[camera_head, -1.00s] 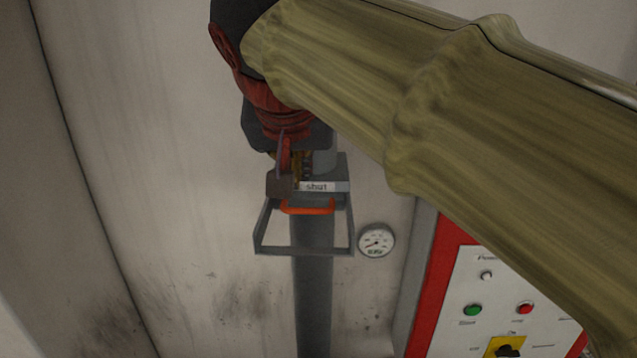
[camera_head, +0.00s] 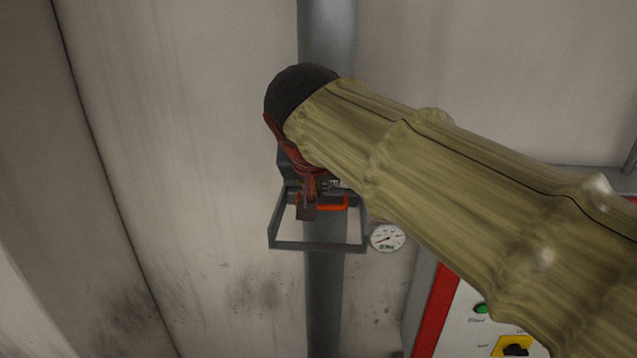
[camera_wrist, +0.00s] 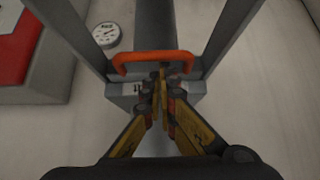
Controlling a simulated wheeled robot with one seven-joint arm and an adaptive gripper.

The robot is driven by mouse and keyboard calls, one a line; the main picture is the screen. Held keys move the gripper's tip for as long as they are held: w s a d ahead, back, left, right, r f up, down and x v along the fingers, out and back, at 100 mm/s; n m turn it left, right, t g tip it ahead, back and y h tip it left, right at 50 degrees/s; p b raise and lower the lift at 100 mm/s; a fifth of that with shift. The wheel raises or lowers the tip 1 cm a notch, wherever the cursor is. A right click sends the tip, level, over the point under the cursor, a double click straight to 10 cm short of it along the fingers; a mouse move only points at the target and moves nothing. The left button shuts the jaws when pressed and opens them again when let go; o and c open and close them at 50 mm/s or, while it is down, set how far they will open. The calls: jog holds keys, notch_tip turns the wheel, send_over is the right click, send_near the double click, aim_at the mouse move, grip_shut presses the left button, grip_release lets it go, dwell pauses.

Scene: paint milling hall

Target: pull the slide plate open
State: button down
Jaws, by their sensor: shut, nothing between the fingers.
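The slide plate's orange handle (camera_head: 333,204) sits at the grey frame (camera_head: 318,247) around a vertical pipe. In the wrist view the orange handle (camera_wrist: 152,58) spans the plate's edge, just beyond my fingertips. My gripper (camera_head: 306,212) is shut and empty, beside the left end of the handle in the head view. In the wrist view my gripper (camera_wrist: 163,76) has its fingers together at the middle of the handle; whether they touch it I cannot tell. My arm and gripper hide most of the plate and its label in the head view.
A round gauge (camera_head: 387,237) is on the wall right of the frame. A red-edged control panel (camera_head: 475,325) with buttons and a yellow switch stands at the lower right. The grey pipe (camera_head: 324,300) runs below the frame. The wall at left is clear.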

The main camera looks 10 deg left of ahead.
jog(key=shift+s, duration=0.1)
jog(key=shift+s+f+b, duration=0.1)
jog(key=shift+s+b, duration=0.25)
jog(key=shift+b, duration=0.05)
jog(key=s+b, duration=0.5)
jog(key=s, duration=0.6)
jog(key=shift+s+d, duration=0.25)
jog(key=shift+d, duration=0.1)
